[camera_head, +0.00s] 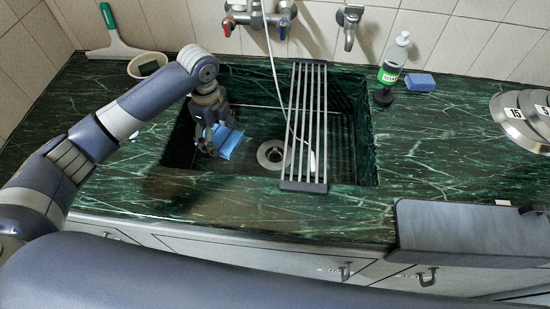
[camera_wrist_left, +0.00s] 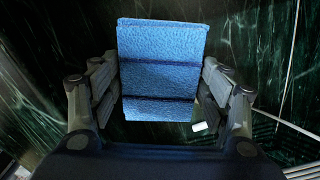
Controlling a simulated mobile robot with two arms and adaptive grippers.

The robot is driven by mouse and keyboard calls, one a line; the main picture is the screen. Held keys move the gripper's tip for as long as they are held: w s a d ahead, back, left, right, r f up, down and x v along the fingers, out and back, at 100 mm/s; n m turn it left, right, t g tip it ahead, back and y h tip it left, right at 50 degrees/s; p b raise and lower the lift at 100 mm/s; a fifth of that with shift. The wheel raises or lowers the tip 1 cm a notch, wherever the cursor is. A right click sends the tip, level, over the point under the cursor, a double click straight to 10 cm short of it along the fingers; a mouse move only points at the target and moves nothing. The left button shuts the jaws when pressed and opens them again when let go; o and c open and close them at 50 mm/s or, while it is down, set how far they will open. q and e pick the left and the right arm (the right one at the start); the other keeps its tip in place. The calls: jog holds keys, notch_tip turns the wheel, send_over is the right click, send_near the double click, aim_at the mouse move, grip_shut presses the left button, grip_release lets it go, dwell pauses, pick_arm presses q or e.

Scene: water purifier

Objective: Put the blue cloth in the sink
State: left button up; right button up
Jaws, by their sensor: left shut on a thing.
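The blue cloth (camera_head: 231,143) is held by my left gripper (camera_head: 217,146) over the left part of the green marble sink (camera_head: 345,105). In the left wrist view the cloth (camera_wrist_left: 160,65) looks like a folded block between the two fingers of the left gripper (camera_wrist_left: 160,100). The gripper is shut on it and reaches down inside the sink opening. I cannot tell whether the cloth touches the sink floor. My right gripper does not show.
A metal rack (camera_head: 305,125) spans the sink right of the gripper, with a white hose across it. The drain (camera_head: 271,154) lies between them. A faucet (camera_head: 349,22), soap bottle (camera_head: 392,62) and blue sponge (camera_head: 420,82) are behind. Round plates (camera_head: 515,122) lie at right.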

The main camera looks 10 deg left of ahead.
pick_arm(q)
notch_tip(320, 180, down, 7)
jog(key=a+m+b, duration=0.2)
jog(key=a+m, duration=0.1)
jog(key=m, duration=0.2)
send_over(222, 170)
notch_tip(222, 170, down, 7)
jog(key=shift+r, duration=0.15)
jog(key=shift+f, duration=1.8)
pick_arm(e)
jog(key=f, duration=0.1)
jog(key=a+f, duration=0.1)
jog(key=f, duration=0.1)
pick_arm(q)
jog(key=shift+f+b, duration=0.1)
jog(key=shift+b, duration=0.2)
jog(key=o, duration=1.1)
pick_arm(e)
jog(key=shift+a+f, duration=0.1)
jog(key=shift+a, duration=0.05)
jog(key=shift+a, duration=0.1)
